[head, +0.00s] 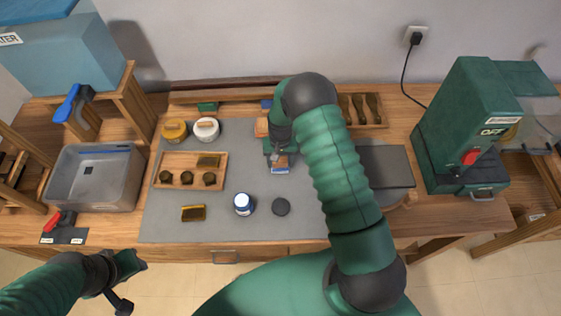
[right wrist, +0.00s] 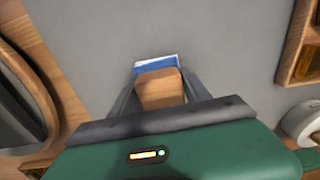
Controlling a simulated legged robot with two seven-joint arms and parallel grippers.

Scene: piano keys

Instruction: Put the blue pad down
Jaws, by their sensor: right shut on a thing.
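The blue pad (head: 280,169) is a blue and white layer under a wooden block, over the grey mat (head: 240,180) near the bench's middle. It also shows in the right wrist view (right wrist: 156,64), with the wooden block (right wrist: 160,88) between the fingers. My right gripper (head: 280,157) is shut on the block of the pad and points down. It also shows in the right wrist view (right wrist: 158,87). I cannot tell whether the pad touches the mat. My left gripper (head: 128,268) is away at the lower left, before the bench's front edge; its jaws are unclear.
A green machine (head: 470,125) stands right. Bare mat lies around the pad.

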